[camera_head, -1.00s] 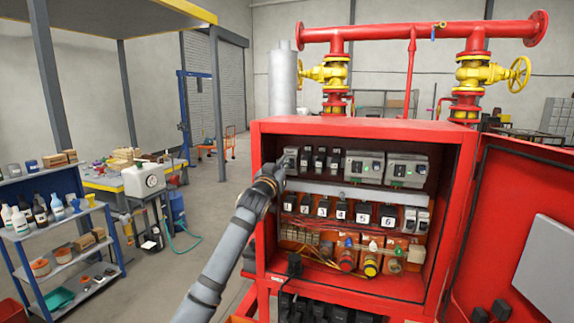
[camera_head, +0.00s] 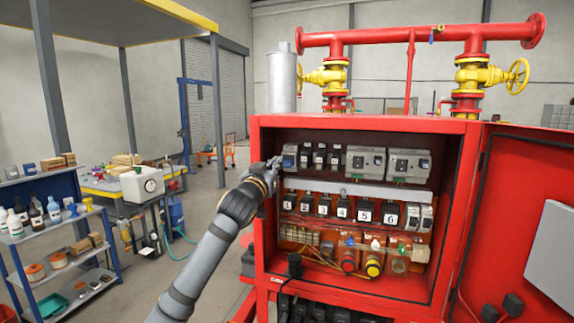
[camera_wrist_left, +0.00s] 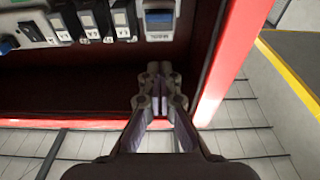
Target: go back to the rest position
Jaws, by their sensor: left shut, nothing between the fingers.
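My left gripper (camera_head: 274,163) is at the left front edge of the open red cabinet (camera_head: 362,289), near the leftmost breaker (camera_head: 289,156) in the top row. In the left wrist view the gripper (camera_wrist_left: 160,75) is shut and empty. Its fingertips point toward the breaker with a blue display (camera_wrist_left: 159,24), with a gap between them. My left arm reaches in from the lower left. My right gripper is in neither view.
The cabinet door (camera_head: 522,225) stands open at the right. Red pipes with yellow valves (camera_head: 325,76) rise behind the cabinet. A blue shelf (camera_head: 62,262) with bottles stands at the left.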

